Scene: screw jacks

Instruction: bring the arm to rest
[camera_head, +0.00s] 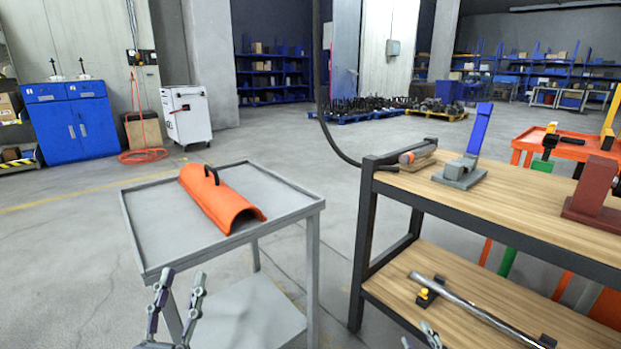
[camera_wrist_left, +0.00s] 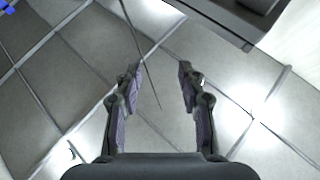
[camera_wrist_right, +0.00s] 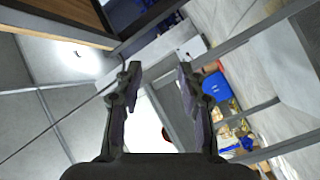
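My left gripper (camera_head: 181,280) shows at the bottom left of the head view, in front of the grey cart's near edge. In the left wrist view its two fingers (camera_wrist_left: 160,72) stand apart with only grey floor between them. My right gripper (camera_head: 422,338) is barely in the head view, at the bottom edge near the wooden bench's lower shelf, mostly cut off. In the right wrist view its fingers (camera_wrist_right: 159,73) are apart, and nothing is held between them.
A grey cart (camera_head: 150,235) carries an orange half-round cover (camera_head: 218,198) with a black handle. A two-level wooden bench (camera_head: 470,200) stands right, with a blue-levered device (camera_head: 464,170) and a red block (camera_head: 594,188) on top. A metal bar (camera_head: 475,308) lies on its lower shelf.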

